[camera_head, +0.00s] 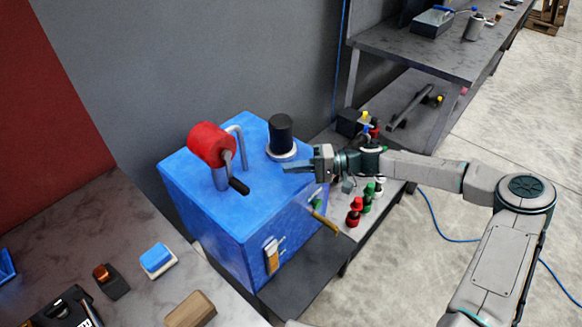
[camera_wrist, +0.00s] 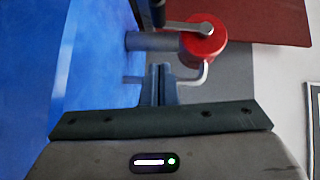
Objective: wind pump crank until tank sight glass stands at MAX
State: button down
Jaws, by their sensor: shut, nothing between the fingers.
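The blue tank (camera_head: 205,205) carries a red pump drum (camera_head: 210,143) on a grey post. The grey crank (camera_head: 228,165) hangs from the drum and ends in a black handle (camera_head: 239,186), pointing down and to the right. In the wrist view the crank arm (camera_wrist: 188,27) crosses the red drum (camera_wrist: 203,42), and the black handle (camera_wrist: 157,12) is at the top edge. The sight glass (camera_head: 271,254) is on the tank's front, with orange in it; its level and marks are too small to read. My gripper (camera_head: 287,168) is shut and empty over the tank's right side, apart from the handle.
A black cylinder (camera_head: 281,134) on a pale collar stands behind my gripper. A bent grey pipe (camera_head: 240,145) rises beside the drum. A lever with a yellowish handle (camera_head: 325,222) sticks out at the tank's right. Red and green knobs (camera_head: 356,211) stand on the bench beyond.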

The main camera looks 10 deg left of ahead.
jog(key=p+x, duration=0.2)
jog(key=x, duration=0.5)
jog(key=shift+s+a+r, duration=0.1)
jog(key=shift+s+a, duration=0.05)
jog(key=shift+a, duration=0.1)
jog(key=shift+s+a+p, duration=0.2)
jog(key=shift+s, duration=0.35)
jog(key=shift+s+a+p, duration=0.2)
jog(key=shift+s, duration=0.35)
jog(key=shift+s+a+f, duration=0.3)
jog(key=shift+s+f, duration=0.05)
jog(key=shift+s, duration=0.2)
jog(key=shift+d, duration=0.2)
jog(key=shift+a+f, duration=0.1)
jog(key=shift+a, duration=0.05)
